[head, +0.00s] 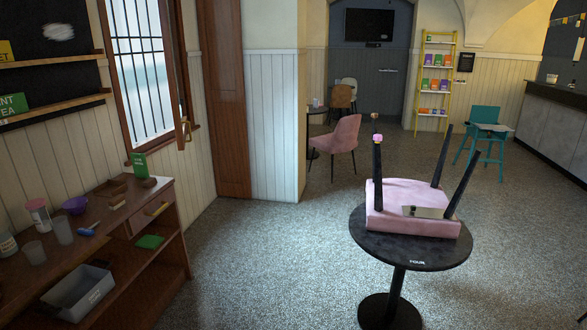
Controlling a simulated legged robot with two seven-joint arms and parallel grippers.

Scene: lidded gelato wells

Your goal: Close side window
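The side window (140,70) is in the left wall, with a brown wooden frame and dark bars across pale glass. A narrow brown sash (174,60) stands at its right side, seen almost edge-on, and looks swung open into the room. A brass-coloured handle (185,131) is at the lower part of this sash. Neither of my grippers is in view.
A wooden counter (166,226) with cups, a purple bowl (75,205) and a grey bin (78,291) stands below the window. A round black table (408,252) bears an upturned pink chair (405,200). The floor between them is clear.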

